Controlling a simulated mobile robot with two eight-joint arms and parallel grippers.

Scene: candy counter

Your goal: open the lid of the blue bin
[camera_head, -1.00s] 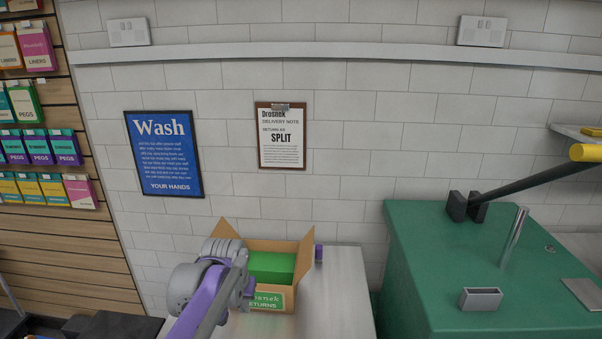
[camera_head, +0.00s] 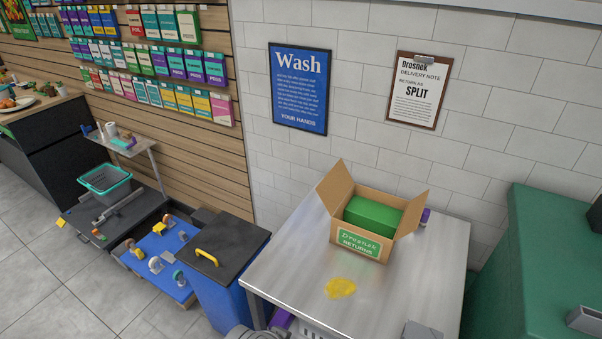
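The blue bin (camera_head: 217,300) stands on the floor at the left end of the steel table. Its black lid (camera_head: 232,240) lies flat and shut on top, with a yellow handle (camera_head: 207,257) on it. Part of one of my arms, grey and purple, shows at the bottom edge, just right of the bin's front. No gripper fingers show in this view. The lower part of the bin is cut off by the frame.
The steel table (camera_head: 290,260) holds an open cardboard box (camera_head: 362,225) with a green block inside, and a yellow spill (camera_head: 340,288). A blue platform with casters (camera_head: 160,250) lies left of the bin. Tiled floor (camera_head: 110,310) is clear at lower left.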

